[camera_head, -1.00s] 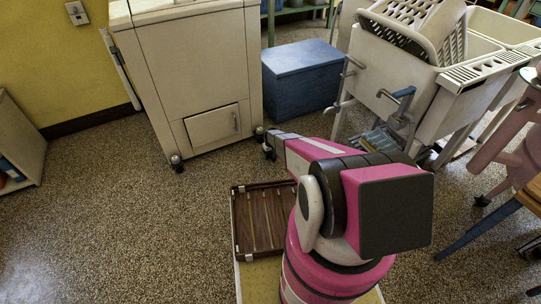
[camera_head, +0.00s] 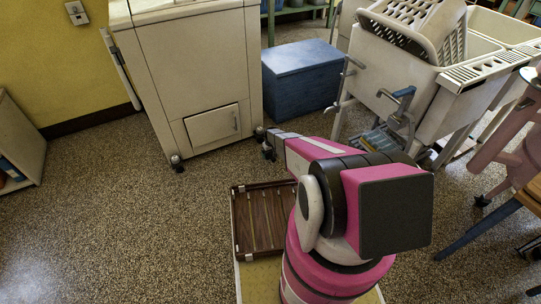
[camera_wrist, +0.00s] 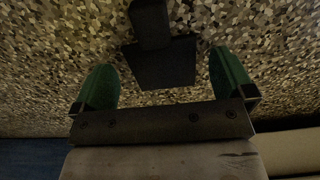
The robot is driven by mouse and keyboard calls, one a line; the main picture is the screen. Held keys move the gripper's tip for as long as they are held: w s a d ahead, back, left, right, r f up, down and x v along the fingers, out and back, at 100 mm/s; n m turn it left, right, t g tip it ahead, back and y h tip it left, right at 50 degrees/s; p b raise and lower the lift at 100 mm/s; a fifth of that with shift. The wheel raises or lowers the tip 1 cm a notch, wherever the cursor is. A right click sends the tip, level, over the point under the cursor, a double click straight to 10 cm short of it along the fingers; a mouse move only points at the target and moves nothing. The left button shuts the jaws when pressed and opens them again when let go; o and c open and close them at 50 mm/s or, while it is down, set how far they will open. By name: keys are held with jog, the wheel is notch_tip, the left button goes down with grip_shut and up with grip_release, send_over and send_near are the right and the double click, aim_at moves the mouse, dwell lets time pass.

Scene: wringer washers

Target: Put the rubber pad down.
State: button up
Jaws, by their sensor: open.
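My gripper (camera_wrist: 162,62) is open in the wrist view, its two green fingers spread wide over the speckled floor. Between the fingertips is a dark, flat-faced piece (camera_wrist: 165,65), with speckled floor showing between it and each finger. A narrower dark post (camera_wrist: 150,22) meets its upper edge. The dark piece may be the rubber pad; I cannot tell for sure, nor whether it lies on the floor. In the head view my gripper (camera_head: 268,147) is low, near the caster (camera_head: 259,132) of the cream cabinet-like washer (camera_head: 195,80). No pad can be made out there.
A blue chest (camera_head: 302,80) stands behind, right of the washer. A tub stand (camera_head: 395,75) with a white basket (camera_head: 420,28) is at the right. A slatted brown tray (camera_head: 262,220) is beside my arm. The floor at left (camera_head: 120,215) is clear.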

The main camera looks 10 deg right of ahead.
aim_at(271, 156)
notch_tip(271, 156, up, 10)
jog(key=r, duration=0.1)
jog(key=s+r+m, duration=0.1)
jog(key=s+r, duration=1.7)
jog(key=r, duration=0.3)
jog(key=s+r+m, duration=0.2)
jog(key=s+r, duration=1.7)
jog(key=r, duration=0.2)
jog(key=shift+s+r+m, duration=0.15)
jog(key=shift+r+m, duration=0.15)
